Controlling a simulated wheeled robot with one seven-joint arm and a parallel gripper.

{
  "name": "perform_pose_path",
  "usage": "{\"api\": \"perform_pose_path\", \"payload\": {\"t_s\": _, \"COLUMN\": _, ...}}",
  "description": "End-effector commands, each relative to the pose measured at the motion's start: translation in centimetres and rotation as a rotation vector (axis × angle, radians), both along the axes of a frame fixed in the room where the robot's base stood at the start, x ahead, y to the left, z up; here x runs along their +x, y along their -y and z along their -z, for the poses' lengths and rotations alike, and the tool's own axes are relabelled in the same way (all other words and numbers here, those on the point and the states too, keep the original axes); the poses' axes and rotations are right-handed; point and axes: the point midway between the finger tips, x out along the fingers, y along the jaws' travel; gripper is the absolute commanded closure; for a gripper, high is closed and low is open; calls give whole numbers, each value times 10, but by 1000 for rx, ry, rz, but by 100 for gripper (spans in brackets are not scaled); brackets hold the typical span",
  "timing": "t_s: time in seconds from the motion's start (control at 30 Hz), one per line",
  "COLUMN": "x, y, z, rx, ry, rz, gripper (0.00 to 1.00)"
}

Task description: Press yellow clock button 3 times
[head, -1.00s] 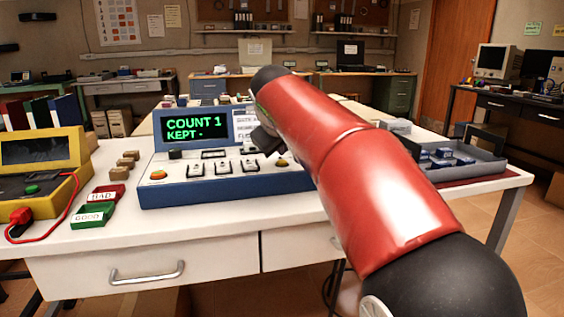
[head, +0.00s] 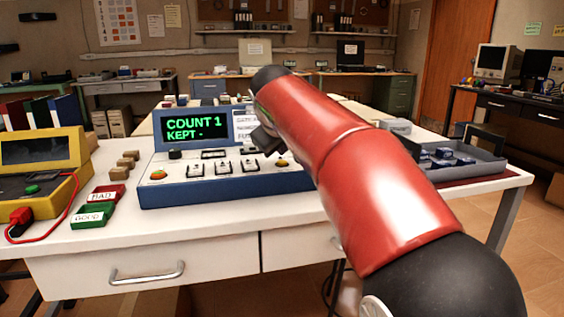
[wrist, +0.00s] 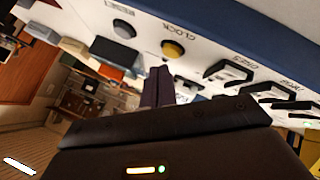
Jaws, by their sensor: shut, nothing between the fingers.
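The yellow clock button (wrist: 173,49) sits on the white sloped panel of the blue console (head: 226,186), next to the printed word CLOCK in the wrist view. In the head view the yellow button (head: 282,163) shows just left of my red arm. The console screen (head: 194,126) reads COUNT 1 and KEPT -. My gripper (wrist: 159,70) is shut and empty, with its dark fingertips close to the yellow button. I cannot tell whether they touch it. In the head view the arm hides most of the gripper.
A grey round button (wrist: 124,28) labelled RESET lies beside the yellow one. Several black switches (head: 223,167) line the panel. A grey tray (head: 458,160) with blue parts stands right.

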Motion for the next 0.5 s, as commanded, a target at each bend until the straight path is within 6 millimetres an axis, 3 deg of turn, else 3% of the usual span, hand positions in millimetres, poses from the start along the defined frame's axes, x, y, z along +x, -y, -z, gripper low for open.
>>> {"api": "perform_pose_path", "payload": {"t_s": 0.5, "x": 0, "y": 0, "z": 8, "rx": 0, "ry": 0, "rz": 0, "gripper": 100}}
